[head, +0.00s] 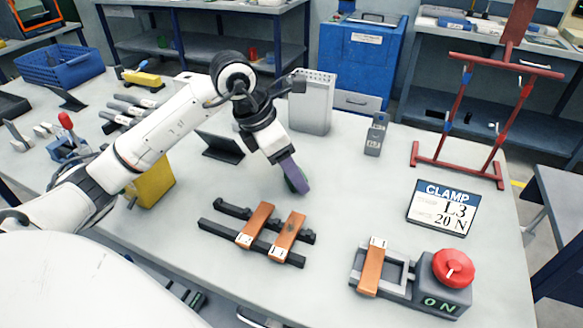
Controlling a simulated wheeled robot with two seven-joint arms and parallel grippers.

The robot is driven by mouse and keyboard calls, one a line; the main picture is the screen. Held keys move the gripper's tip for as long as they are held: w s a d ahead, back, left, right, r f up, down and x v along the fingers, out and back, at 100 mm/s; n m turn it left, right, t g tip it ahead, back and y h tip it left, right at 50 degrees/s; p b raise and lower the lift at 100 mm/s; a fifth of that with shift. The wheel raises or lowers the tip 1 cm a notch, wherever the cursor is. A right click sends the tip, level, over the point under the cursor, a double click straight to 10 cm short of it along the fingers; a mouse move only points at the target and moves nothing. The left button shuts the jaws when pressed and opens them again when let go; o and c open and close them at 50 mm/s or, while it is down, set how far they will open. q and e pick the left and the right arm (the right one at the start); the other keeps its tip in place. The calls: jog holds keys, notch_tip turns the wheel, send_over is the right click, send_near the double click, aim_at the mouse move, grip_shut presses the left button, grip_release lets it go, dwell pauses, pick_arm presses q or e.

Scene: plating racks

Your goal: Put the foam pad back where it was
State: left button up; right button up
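My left gripper (297,182) reaches in over the middle of the table and points down, just behind the black bars. A flat purple piece with a dark green edge (291,171) is at its end. I cannot tell whether this is a pad between the fingers or the fingers themselves. No other thing is clearly the foam pad. A yellow block (152,184) stands on the table, partly hidden behind my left arm. My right gripper is not in view.
Two black bars with copper-coloured strips (287,236) lie in front. At right are a red button box (446,280), a framed fixture with a copper strip (371,270), a CLAMP sign (443,209) and a red rack (458,172). The table between bars and sign is clear.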

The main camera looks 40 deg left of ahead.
pick_arm(q)
jog(key=shift+r, duration=0.2)
jog(key=v, duration=1.2)
